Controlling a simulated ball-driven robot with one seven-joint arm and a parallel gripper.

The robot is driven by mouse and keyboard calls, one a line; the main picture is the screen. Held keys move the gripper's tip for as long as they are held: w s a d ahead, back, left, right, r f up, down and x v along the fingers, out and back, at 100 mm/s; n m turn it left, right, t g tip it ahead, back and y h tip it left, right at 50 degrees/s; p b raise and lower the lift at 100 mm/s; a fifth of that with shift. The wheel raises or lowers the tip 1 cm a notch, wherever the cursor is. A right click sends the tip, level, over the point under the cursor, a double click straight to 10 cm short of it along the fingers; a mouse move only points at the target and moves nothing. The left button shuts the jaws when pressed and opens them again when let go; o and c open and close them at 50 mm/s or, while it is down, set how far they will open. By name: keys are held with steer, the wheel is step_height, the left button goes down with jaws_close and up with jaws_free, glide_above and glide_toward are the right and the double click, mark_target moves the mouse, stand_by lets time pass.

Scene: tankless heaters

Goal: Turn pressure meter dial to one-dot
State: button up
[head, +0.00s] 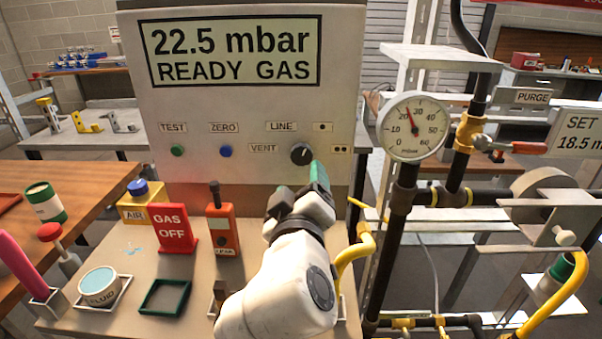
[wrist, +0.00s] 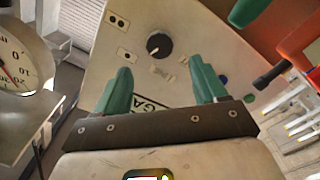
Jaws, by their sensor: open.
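The meter panel (head: 247,100) carries a black round dial (head: 301,153) at its lower right. Labels LINE, VENT, one-dot (head: 322,127) and two-dot (head: 340,149) surround it. A small pale mark on the dial seems to point up and right, toward the one-dot label, but it is tiny. My gripper (head: 318,176) is just below and right of the dial in the head view. In the wrist view my gripper (wrist: 160,78) is open and empty, with green fingers apart. The dial (wrist: 158,44) shows beyond and between the fingertips, not touched.
The panel display (head: 236,52) reads 22.5 mbar READY GAS. A round gauge (head: 413,127) and pipes stand close on the right. Below the panel are a red GAS OFF sign (head: 173,229), an orange device (head: 222,230) and a fluid cup (head: 101,285).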

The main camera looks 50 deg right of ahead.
steer(key=shift+v, duration=1.2)
